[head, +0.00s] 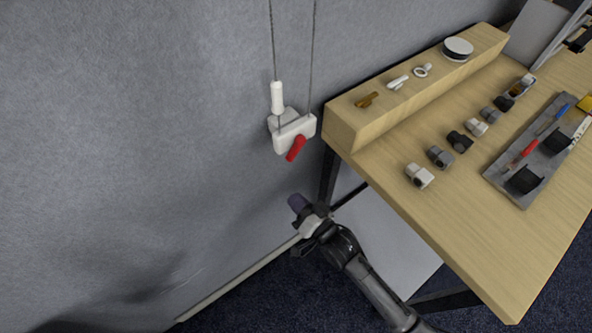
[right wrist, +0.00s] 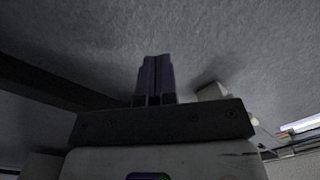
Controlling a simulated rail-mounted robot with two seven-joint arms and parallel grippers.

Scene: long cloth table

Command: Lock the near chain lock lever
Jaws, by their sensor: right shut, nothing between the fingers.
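The chain lock is a white body (head: 293,133) hanging against the grey wall, left of the table. Its red lever (head: 296,148) sticks out from the lower part and slants down to the left. Two thin chains (head: 272,40) run up from it, and a white cylinder (head: 277,97) sits on the left one. My right gripper (head: 297,203) is shut and empty, below the lock and apart from the lever. In the right wrist view its dark fingers (right wrist: 154,80) are together in front of the wall, with a pale block (right wrist: 212,92) beside them. My left gripper is not in view.
The wooden table (head: 470,235) stands on the right, with a raised wooden step (head: 365,130) along the wall. Several small fittings and a grey tray (head: 500,180) lie on it. A pale rail (head: 235,280) runs along the wall's foot. Wall space left of the lock is clear.

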